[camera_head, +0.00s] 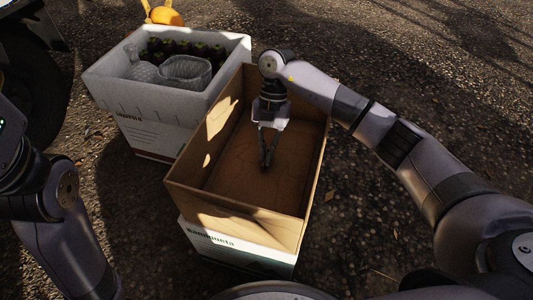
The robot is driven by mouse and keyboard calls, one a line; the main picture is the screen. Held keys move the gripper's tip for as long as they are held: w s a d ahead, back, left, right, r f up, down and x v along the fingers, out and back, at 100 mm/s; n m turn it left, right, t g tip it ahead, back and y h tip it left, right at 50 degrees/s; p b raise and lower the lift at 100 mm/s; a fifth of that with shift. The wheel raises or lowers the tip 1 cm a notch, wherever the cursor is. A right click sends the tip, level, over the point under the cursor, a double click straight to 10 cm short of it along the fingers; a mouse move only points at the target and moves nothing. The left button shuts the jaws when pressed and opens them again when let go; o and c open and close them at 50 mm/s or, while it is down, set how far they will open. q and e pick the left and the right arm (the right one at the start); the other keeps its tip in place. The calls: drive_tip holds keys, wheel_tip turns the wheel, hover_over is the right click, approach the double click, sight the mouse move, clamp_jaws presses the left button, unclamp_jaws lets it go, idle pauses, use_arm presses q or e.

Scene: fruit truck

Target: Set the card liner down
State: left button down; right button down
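A tall brown cardboard box (317,172) stands open in the middle, its lower part white with green lettering. A flat brown card surface (235,168) lies inside it. It looks like the card liner, but I cannot clearly tell it from the box floor. My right gripper (266,166) points down inside the box. Its fingers come together at the tips, at or just above the card. I cannot tell whether they pinch an edge of it. My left arm shows at the left edge, with its gripper out of view.
A dark wheel (35,90) is at far left. Gravel ground on the right is free.

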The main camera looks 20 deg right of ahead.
drive_tip(key=shift+f, duration=0.1)
drive_tip(key=c, duration=1.8)
unclamp_jaws()
